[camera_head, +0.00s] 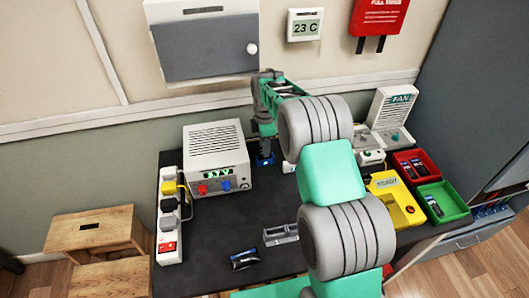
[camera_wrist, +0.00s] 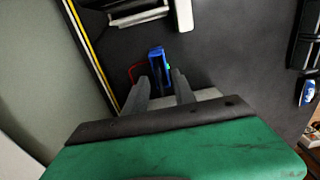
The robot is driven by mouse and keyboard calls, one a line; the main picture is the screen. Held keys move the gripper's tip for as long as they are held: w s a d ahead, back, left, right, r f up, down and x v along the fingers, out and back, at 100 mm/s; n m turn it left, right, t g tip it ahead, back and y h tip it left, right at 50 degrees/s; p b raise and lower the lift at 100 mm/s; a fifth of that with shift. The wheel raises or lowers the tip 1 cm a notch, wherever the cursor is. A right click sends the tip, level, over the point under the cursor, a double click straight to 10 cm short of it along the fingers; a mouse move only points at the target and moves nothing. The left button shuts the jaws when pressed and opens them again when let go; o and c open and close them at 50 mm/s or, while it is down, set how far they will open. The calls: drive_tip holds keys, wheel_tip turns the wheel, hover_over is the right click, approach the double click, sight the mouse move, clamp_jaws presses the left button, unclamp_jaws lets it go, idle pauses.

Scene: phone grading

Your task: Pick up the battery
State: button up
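A dark item with a blue and white label, which looks like a battery (camera_head: 244,259), lies on the black table near its front edge in the head view. In the wrist view a similar dark item with a blue label (camera_wrist: 308,92) shows at the right edge. My gripper (camera_head: 265,153) is far from it, at the back of the table, pointing down just right of the white power supply. In the wrist view the fingers of my gripper (camera_wrist: 160,88) are apart, with a small upright blue object (camera_wrist: 157,62) just beyond them. I cannot tell whether they touch it.
The white power supply (camera_head: 217,157) and a power strip (camera_head: 169,222) stand left. A grey holder (camera_head: 281,234) lies mid-table. A yellow device (camera_head: 396,200), a red bin (camera_head: 412,164) and a green bin (camera_head: 442,201) are right. The table's front left is mostly clear.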

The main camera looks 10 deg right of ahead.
drive_tip(key=shift+f, duration=0.75)
clamp_jaws()
